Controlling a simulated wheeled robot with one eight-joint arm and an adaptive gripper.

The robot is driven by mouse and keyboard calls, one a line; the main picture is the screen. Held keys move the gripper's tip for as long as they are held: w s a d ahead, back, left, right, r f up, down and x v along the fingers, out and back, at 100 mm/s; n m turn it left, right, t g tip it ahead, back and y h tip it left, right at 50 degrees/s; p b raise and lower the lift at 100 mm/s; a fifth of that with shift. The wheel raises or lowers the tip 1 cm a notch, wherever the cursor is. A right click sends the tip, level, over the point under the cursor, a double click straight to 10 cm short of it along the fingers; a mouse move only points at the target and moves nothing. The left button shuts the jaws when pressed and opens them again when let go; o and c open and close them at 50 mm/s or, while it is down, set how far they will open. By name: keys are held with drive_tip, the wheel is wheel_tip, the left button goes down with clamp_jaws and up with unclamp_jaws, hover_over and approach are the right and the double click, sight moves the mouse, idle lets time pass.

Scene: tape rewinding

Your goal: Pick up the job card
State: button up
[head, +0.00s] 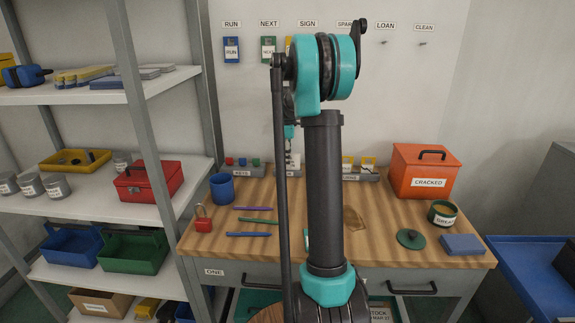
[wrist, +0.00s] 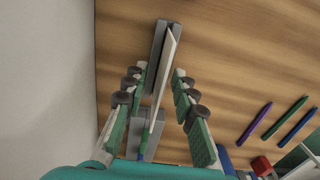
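My gripper (wrist: 161,82) is open in the wrist view, with its green-padded fingers apart. A thin pale card-like piece (wrist: 164,62) stands on edge in a grey slotted holder (wrist: 156,42) between and beyond the fingertips. It looks like the job card, but no writing can be read. A clear gap shows on each side of it. In the head view my gripper (head: 290,158) is low over the back of the workbench, and my arm hides much of that spot, including the card.
The wooden workbench (head: 385,240) holds a blue mug (head: 222,187), red padlock (head: 203,222), several pens, an orange CRACKED box (head: 425,172), a tin (head: 442,213) and small grey racks (head: 242,169) along the back wall. Coloured holders (head: 231,49) hang on the wall. Shelves stand left.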

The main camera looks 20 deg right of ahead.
clamp_jaws()
drive_tip(key=shift+r, duration=0.1)
